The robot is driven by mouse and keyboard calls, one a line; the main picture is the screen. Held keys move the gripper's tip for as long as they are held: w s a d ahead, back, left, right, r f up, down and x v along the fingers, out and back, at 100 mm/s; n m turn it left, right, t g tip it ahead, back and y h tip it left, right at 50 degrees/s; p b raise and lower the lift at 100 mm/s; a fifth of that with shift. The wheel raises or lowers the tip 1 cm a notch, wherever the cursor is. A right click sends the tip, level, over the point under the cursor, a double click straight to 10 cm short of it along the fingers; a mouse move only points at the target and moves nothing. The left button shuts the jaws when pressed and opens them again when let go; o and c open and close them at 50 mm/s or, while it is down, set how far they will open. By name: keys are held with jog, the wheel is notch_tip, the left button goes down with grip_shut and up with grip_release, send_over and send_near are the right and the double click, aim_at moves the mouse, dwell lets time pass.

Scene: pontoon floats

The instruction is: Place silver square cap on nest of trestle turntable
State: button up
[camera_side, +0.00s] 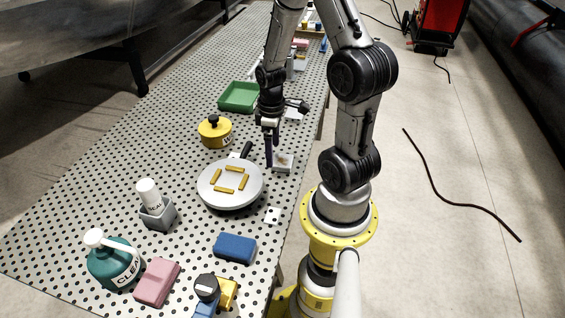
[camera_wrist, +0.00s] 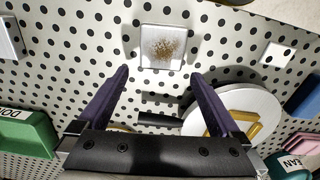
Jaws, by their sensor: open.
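The silver square cap (camera_side: 284,163) lies on the perforated table, with a brown speckled patch on its top. In the wrist view the cap (camera_wrist: 163,32) is just beyond the fingertips, between their lines. The trestle turntable (camera_side: 230,203) is a round pale disc with a black handle, left of and nearer than the cap in the side view. Yellow bars (camera_side: 231,169) on it outline a square nest, which looks empty. The turntable (camera_wrist: 262,104) is partly hidden by a finger in the wrist view. My gripper (camera_side: 270,163) is open and empty, pointing down beside the cap; (camera_wrist: 160,72) marks its fingertip gap.
A yellow pot (camera_side: 215,131) and a green tray (camera_side: 239,97) stand behind the turntable. A small white tile (camera_side: 272,215), blue block (camera_side: 235,248), pink block (camera_side: 157,282), teal bottle (camera_side: 113,265) and white bottle in a grey holder (camera_side: 158,215) stand nearer.

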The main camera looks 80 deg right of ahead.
jog(key=shift+f, duration=1.4)
grip_shut()
jog(key=shift+w+r, duration=0.1)
jog(key=shift+r, duration=0.35)
notch_tip(320, 180, up, 2)
jog(key=shift+r, duration=0.1)
jog(key=s+a+r, duration=0.9)
jog(key=s+r, duration=0.1)
jog(key=shift+s+a, duration=0.2)
jog(key=shift+s, duration=0.05)
